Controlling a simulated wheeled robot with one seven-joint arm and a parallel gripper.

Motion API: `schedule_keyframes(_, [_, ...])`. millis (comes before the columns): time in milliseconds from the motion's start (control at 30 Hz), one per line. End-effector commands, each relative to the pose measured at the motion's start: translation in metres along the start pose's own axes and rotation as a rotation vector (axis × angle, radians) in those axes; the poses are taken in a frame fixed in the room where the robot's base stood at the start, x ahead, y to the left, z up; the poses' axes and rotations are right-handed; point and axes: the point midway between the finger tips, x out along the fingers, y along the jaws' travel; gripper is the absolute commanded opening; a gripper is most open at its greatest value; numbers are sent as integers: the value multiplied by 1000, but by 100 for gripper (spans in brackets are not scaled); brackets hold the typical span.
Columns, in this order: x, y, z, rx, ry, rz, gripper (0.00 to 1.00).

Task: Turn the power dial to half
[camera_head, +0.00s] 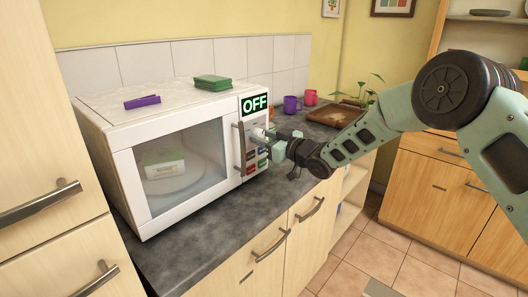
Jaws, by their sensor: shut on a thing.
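The white microwave (145,228) stands on the dark counter with its door shut. Its display (254,102) reads OFF in green. The power dial (258,134) is a pale knob on the front panel, just below the display and partly hidden by my gripper. My gripper (269,139) is at the panel from the right, with its light green fingers closed around the dial. The dial's pointer and angle are too small and covered to tell. A pale green and white container (164,165) shows through the door window on the round plate inside.
The microwave's handle (240,149) stands out just left of my gripper, and coloured buttons (251,168) sit below. A purple block (142,102) and green sponges (213,82) lie on top. Purple (291,105) and pink (311,97) mugs and a brown tray (334,116) stand further back.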

Motion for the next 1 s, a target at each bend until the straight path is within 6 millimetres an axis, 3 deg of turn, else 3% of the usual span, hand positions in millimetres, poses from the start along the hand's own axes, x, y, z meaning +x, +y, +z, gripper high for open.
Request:
schedule_keyframes(33, [0, -1, 8, -47, 4, -1, 11])
schedule_keyframes(500, [0, 0, 5, -455, 3, 0, 11])
schedule_keyframes(1000, [0, 2, 0, -650, 1, 0, 11])
